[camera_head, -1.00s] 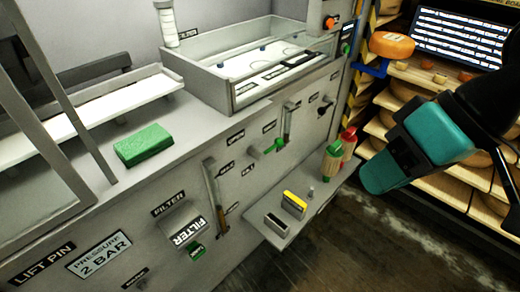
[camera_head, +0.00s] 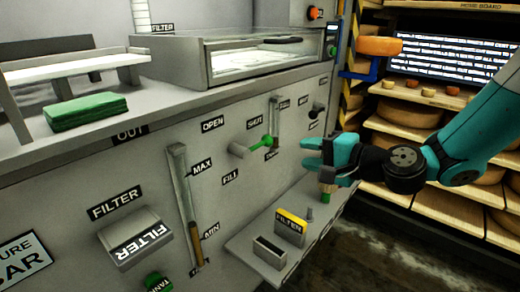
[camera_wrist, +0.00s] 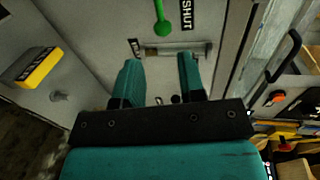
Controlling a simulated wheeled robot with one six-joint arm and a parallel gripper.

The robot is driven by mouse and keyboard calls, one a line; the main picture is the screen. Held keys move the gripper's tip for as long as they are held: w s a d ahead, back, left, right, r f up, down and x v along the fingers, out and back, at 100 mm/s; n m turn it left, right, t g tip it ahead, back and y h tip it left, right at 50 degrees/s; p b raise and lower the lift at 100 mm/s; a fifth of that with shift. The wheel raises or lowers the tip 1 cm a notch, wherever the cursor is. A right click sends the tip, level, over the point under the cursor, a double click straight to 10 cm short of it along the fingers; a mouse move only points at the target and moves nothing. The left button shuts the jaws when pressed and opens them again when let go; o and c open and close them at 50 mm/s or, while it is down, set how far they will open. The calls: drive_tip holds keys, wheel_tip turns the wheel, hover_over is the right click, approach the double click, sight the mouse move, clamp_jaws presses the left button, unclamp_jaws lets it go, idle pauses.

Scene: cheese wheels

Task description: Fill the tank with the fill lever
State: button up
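The green fill lever (camera_head: 262,143) sticks out from the grey panel on a pale stem, between the OPEN (camera_head: 212,124) and SHUT (camera_head: 255,125) labels, above and right of FILL (camera_head: 230,177). In the wrist view the lever (camera_wrist: 162,22) hangs beside SHUT, beyond my fingertips. My teal gripper (camera_head: 303,155) is open and empty, to the right of the lever and apart from it. In the wrist view its fingers (camera_wrist: 159,68) are spread. The level gauge (camera_head: 184,195), marked MAX and MIN, shows brown near the bottom. The tank itself is not clearly identifiable.
A low shelf (camera_head: 250,250) below holds a yellow filter box (camera_head: 290,226) and a grey box (camera_head: 270,252). A filter housing (camera_head: 135,238) and a second upright tube (camera_head: 274,120) project from the panel. Cheese racks stand at right.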

sight(262, 145)
drive_tip(key=x, duration=1.4)
drive_tip(key=shift+w+a, duration=0.15)
drive_tip(key=shift+a, duration=0.15)
clamp_jaws()
drive_tip(key=shift+d, duration=0.1)
